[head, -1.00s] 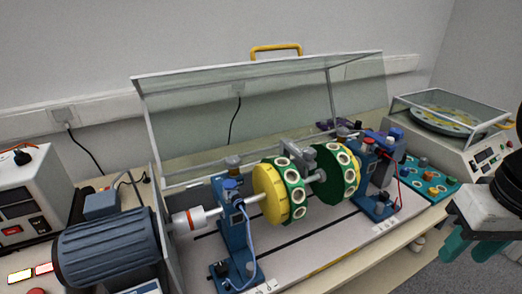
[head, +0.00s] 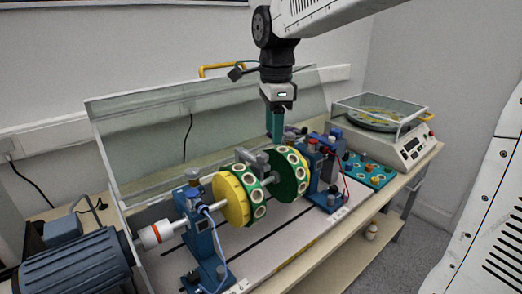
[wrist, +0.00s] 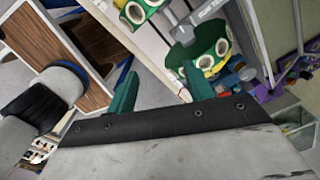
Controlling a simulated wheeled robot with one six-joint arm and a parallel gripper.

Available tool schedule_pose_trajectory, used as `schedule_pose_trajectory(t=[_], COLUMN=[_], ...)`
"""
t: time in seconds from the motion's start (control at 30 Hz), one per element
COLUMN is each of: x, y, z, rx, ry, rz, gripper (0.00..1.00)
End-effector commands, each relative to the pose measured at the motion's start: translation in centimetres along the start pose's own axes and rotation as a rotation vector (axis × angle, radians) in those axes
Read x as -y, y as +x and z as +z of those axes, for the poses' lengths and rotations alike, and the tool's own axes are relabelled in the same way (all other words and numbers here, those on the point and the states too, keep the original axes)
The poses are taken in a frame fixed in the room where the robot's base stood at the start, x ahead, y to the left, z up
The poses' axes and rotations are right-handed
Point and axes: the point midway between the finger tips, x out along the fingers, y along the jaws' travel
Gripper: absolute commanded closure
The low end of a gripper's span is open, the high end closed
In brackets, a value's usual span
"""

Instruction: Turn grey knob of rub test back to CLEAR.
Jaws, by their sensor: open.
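The test rig has a yellow-and-green disc (head: 238,197) and a green disc (head: 287,175) on one shaft. A grey bracket (head: 259,160) stands between them. Grey knobs top the blue left pedestal (head: 192,174) and the right pedestal (head: 315,137); I cannot tell which grey part is the rub test knob, and no CLEAR mark is legible. My gripper (head: 275,137) points down above and behind the green disc, apparently holding nothing. In the wrist view its two green fingers (wrist: 160,80) are apart, with a green disc (wrist: 210,55) beyond them.
A tilted clear cover (head: 150,135) stands open behind the rig. A blue-grey motor (head: 75,265) is at the left. A teal panel with knobs (head: 368,170) and a covered turntable unit (head: 395,140) are at the right. Several posts and cables crowd the rig.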

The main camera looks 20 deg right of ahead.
Motion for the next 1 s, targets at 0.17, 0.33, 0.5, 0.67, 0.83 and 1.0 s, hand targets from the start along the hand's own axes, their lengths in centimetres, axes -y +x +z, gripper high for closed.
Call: schedule_pose_trajectory(t=[0.17,0.33,0.5,0.67,0.83,1.0], x=[3.9,4.8,4.7,4.7,4.6,4.7], y=[0.9,1.8,4.3,6.8,8.4,8.9], z=[1.6,1.9,1.9,1.8,1.8,1.8], rx=[-0.005,-0.007,-0.008,-0.008,-0.007,-0.006], ry=[0.259,0.336,0.338,0.337,0.337,0.336], rz=[0.015,0.019,0.02,0.019,0.018,0.016], gripper=[0.48,0.48,0.48,0.48,0.48,0.48])
